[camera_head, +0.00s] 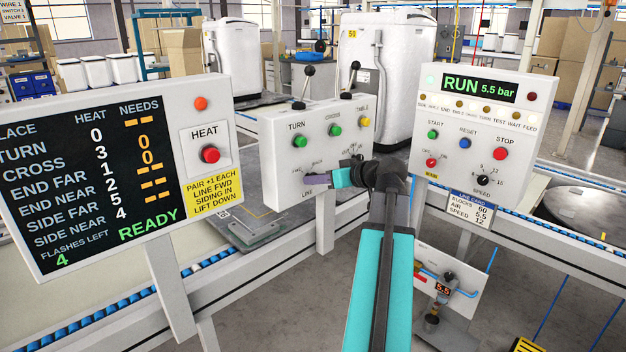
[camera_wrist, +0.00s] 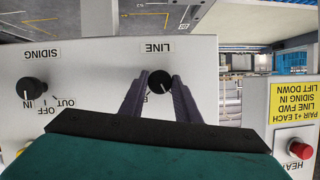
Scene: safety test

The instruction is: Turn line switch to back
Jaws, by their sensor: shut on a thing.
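The line switch (camera_wrist: 160,81) is a round black knob with a pale pointer mark, on a white panel under the label LINE, which reads upside down in the wrist view. My gripper (camera_wrist: 161,85) has its two dark fingers on either side of this knob and is shut on it. In the head view my gripper (camera_head: 331,178) reaches the lower left of the middle control panel (camera_head: 277,140), and the fingers and arm hide the knob there. The labels around the knob are mostly hidden by the fingers, so its exact setting cannot be told.
The siding knob (camera_wrist: 32,90) sits beside the line switch on the same panel, its pointer towards IN. A red HEAT button (camera_head: 210,154) is on the left display board (camera_head: 215,100). The right panel (camera_head: 520,125) carries a red stop button (camera_head: 500,153). Levers rise above the middle panel.

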